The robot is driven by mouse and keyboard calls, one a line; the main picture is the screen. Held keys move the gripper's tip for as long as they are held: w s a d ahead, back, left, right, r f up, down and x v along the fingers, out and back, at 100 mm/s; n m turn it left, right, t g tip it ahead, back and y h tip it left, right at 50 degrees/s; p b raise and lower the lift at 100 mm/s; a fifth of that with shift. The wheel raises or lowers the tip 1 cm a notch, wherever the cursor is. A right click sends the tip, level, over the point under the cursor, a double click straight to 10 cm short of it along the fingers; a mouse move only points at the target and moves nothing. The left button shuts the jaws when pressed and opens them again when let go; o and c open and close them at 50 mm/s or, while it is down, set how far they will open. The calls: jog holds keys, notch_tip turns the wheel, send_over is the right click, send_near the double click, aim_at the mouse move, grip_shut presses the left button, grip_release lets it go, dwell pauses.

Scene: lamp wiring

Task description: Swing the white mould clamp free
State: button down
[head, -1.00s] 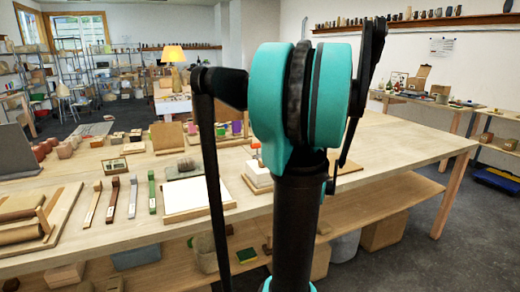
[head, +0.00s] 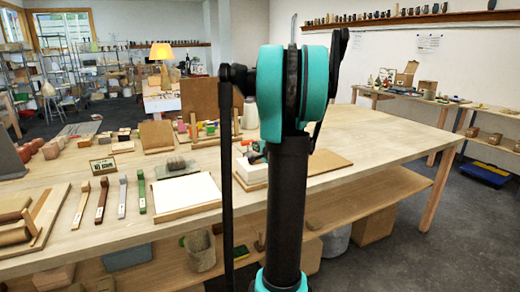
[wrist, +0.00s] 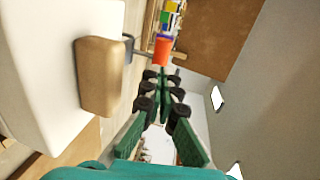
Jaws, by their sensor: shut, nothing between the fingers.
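The white mould (head: 254,174) stands on a wooden board on the long table, partly hidden behind my arm in the head view. In the wrist view the mould (wrist: 35,65) fills the left side, with a rounded tan block (wrist: 101,77) against it. A thin grey metal piece (wrist: 129,46) and an orange handle-like end (wrist: 162,50) stick out beside the block and look like the clamp. My gripper (wrist: 168,79) is shut and empty, its fingertips just short of the orange end. Whether they touch it I cannot tell. The head view hides most of my gripper.
A white slab on a board (head: 187,192) lies left of the mould. Several long-handled tools (head: 102,200) lie farther left. Upright brown boards (head: 205,100) and small coloured items stand behind. The right part of the table (head: 390,140) is clear.

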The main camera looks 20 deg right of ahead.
aim_at(249, 143)
jog(key=shift+w+a+f, duration=0.1)
jog(key=shift+w+f, duration=0.1)
jog(key=shift+w, duration=0.75)
jog(key=shift+w+f, duration=0.2)
jog(key=shift+w, duration=0.75)
jog(key=shift+w+r, duration=0.1)
